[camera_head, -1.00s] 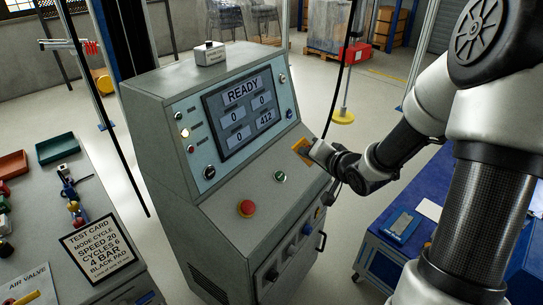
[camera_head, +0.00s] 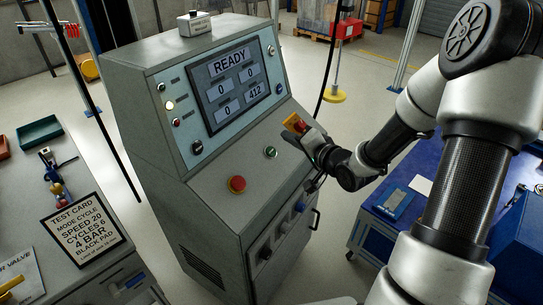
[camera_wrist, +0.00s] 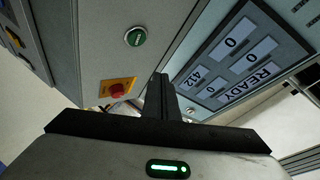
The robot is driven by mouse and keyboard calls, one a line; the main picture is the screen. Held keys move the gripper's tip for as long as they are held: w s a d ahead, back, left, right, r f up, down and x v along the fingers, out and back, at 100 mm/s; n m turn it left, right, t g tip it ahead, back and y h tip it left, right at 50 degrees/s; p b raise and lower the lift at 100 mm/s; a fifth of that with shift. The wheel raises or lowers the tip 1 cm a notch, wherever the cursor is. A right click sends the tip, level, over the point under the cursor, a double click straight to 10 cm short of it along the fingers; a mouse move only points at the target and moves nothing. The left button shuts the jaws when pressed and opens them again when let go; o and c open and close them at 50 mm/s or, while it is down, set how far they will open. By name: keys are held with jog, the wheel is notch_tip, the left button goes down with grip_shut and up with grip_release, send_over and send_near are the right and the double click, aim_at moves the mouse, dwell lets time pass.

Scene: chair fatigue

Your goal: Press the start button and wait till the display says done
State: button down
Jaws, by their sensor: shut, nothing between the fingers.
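The green button (camera_head: 271,152) sits on the console's sloped panel below the display, and shows in the wrist view (camera_wrist: 135,37); I cannot read its label. The display (camera_head: 236,88) reads READY, with 0, 0, 0 and 412 in its boxes. My gripper (camera_head: 290,137) is shut and empty, its tip just right of the green button. The wrist view shows its dark fingers (camera_wrist: 160,96) apart from the button. A red control on a yellow plate (camera_head: 296,123) is beside the gripper, partly hidden by it; it also shows in the wrist view (camera_wrist: 117,90).
A red mushroom button (camera_head: 237,184) is lower left on the same panel. A lamp (camera_head: 169,105) left of the display is lit. A blue-topped cart (camera_head: 425,180) stands right of the console.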

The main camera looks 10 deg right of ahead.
jog(key=shift+w+a+f+b, duration=0.4)
jog(key=shift+f+b, duration=0.3)
jog(key=shift+f, duration=0.15)
jog(key=shift+w+a+f+b, duration=0.4)
jog(key=shift+f+b, duration=0.3)
jog(key=shift+f, duration=0.2)
jog(key=shift+w+a+f+b, duration=0.35)
jog(key=shift+a+f+b, duration=0.1)
jog(key=shift+f+b, duration=0.35)
jog(key=shift+f, duration=0.2)
jog(key=shift+w+a+f, duration=0.15)
jog(key=shift+a+f, duration=0.05)
jog(key=shift+f, duration=0.05)
jog(key=shift+w+a+f+b, duration=0.15)
jog(key=shift+f+b, duration=0.15)
jog(key=shift+b, duration=0.05)
dwell(0.6)
jog(key=shift+r, duration=0.1)
jog(key=shift+s+d+r+p, duration=0.3)
jog(key=shift+r+p, duration=0.25)
jog(key=shift+p, duration=0.25)
jog(key=shift+r, duration=0.1)
jog(key=r+p, duration=0.1)
jog(key=s+d+r+p, duration=0.1)
jog(key=p, duration=0.1)
jog(key=d+r+p, duration=0.1)
jog(key=r, duration=0.1)
jog(key=shift+s+p, duration=0.3)
jog(key=shift+s, duration=0.1)
